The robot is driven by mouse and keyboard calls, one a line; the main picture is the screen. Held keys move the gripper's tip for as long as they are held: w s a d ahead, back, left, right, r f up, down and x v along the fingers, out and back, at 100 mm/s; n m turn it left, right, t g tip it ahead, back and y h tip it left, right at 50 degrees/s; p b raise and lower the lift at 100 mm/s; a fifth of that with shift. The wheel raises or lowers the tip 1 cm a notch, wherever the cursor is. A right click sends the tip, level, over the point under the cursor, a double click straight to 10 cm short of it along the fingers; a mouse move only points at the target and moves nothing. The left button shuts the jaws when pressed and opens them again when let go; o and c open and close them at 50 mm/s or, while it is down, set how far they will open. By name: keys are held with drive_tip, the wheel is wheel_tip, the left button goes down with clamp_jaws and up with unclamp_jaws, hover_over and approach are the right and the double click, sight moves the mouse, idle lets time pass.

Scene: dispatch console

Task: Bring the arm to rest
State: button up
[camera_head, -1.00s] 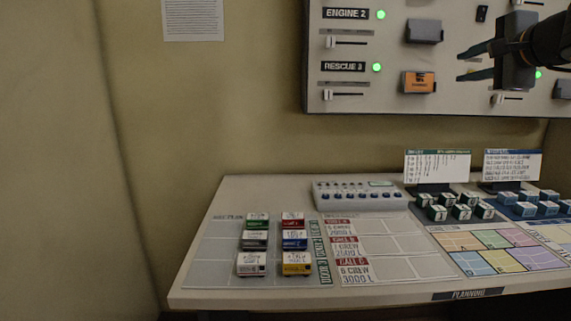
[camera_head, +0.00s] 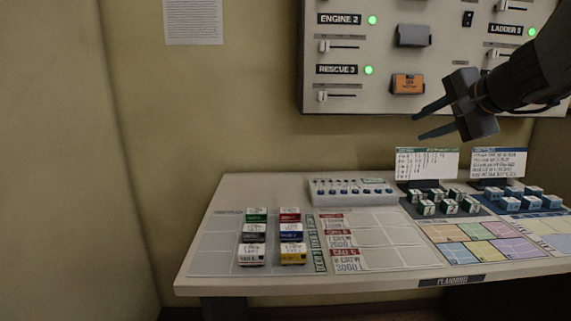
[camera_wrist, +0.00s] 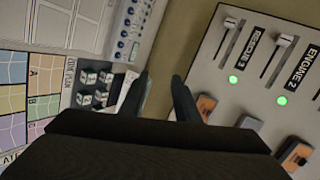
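My gripper (camera_head: 417,122) is at the right of the head view, in front of the lower part of the wall panel and above the back of the desk. Its two fingers point left and stand apart with nothing between them. In the wrist view the fingers (camera_wrist: 160,90) are also parted and empty. My arm reaches in from the right edge of the head view.
The wall panel (camera_head: 335,98) carries sliders, green lights and an orange-labelled block (camera_head: 407,84). The desk (camera_head: 205,290) below holds coloured blocks (camera_head: 291,234), a button box (camera_head: 351,191), two upright cards (camera_head: 427,163) and several small cubes (camera_head: 450,206).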

drive_tip(key=s+a+f+n+g+p, duration=0.1)
drive_tip(key=s+a+f+n+g, duration=0.2)
drive_tip(key=s+a+f, duration=0.35)
drive_tip(key=s+a+f+n+g+p, duration=0.1)
drive_tip(key=s+a+f+n+g, duration=0.2)
drive_tip(key=f, duration=0.7)
drive_tip(key=s+a+f+n+g+h+p, duration=0.1)
drive_tip(key=s+f+n+g, duration=0.2)
drive_tip(key=s, duration=0.5)
drive_tip(key=s+a+f+n+g+h, duration=0.1)
drive_tip(key=s+a+f+n+g, duration=0.1)
drive_tip(key=s+f+n, duration=0.3)
wheel_tip(320, 180, down, 3)
drive_tip(key=s, duration=0.2)
drive_tip(key=shift+s+g+p, duration=0.35)
drive_tip(key=shift+g+p, duration=0.05)
drive_tip(key=shift+a+r, duration=0.1)
